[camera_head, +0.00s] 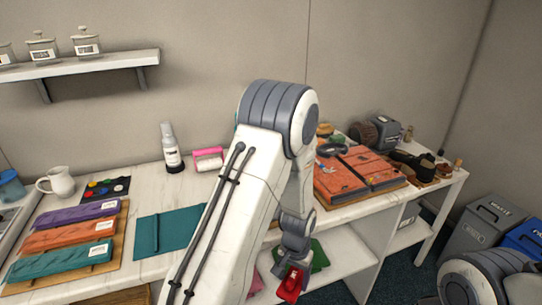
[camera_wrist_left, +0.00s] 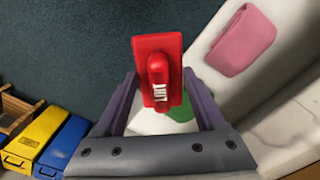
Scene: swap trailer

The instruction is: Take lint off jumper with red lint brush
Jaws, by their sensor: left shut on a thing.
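The red lint brush (camera_head: 290,284) is held in my left gripper (camera_head: 293,262), in front of the table's front edge and over the lower shelf. In the left wrist view the red brush (camera_wrist_left: 158,62), with a white label on its handle, sits between the fingers of the left gripper (camera_wrist_left: 160,108), which is shut on it. A folded teal garment (camera_head: 165,229) lies flat on the table, left of my arm. I cannot tell which garment is the jumper, and lint is too small to make out. My right gripper is out of view.
Folded purple (camera_head: 75,214), orange and teal garments lie at left. An orange item on boards (camera_head: 340,180), shoes and a brush crowd the right. Grey (camera_head: 478,224) and blue bins stand on the floor.

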